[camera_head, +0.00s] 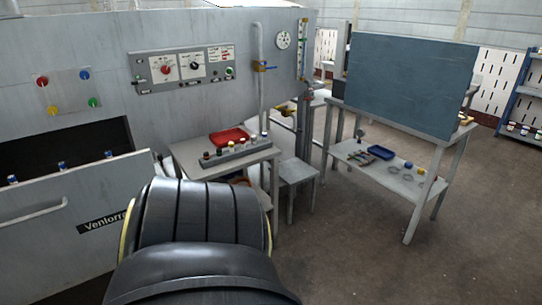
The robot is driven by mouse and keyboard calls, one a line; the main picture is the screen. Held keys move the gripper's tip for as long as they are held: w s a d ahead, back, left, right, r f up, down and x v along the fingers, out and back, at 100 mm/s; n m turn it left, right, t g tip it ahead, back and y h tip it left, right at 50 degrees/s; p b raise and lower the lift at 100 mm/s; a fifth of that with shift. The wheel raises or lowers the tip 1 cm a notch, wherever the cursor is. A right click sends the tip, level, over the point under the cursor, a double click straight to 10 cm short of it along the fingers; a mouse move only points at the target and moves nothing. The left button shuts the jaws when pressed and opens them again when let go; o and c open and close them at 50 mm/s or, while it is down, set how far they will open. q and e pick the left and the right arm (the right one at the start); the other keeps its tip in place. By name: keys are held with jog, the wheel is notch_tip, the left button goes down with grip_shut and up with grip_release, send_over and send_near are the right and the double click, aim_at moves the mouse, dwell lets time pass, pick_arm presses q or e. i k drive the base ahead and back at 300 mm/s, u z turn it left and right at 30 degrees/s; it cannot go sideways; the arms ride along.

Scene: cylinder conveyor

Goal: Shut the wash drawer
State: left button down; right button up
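The wash drawer (90,217) is at the lower left, in the grey machine. Its grey front panel stands out from a dark opening (68,140), so it is open. The panel carries a bar handle (33,211) and a black label (104,221), partly hidden by my arm. Several blue-topped items (61,166) show just above the panel's top edge. A large black link of my own arm fills the lower middle and hides the panel's right end. Neither gripper shows in this view.
A control panel (182,69) and coloured buttons (68,92) are on the machine wall. A small table (190,152) with a red tray (229,137) and a rack of bottles stands beyond my arm. A bench with a blue-grey board (411,84) is at right. Floor at lower right is clear.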

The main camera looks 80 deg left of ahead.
aim_at(56, 229)
jog(key=u, duration=1.05)
jog(key=k, duration=0.15)
jog(key=u, duration=3.15)
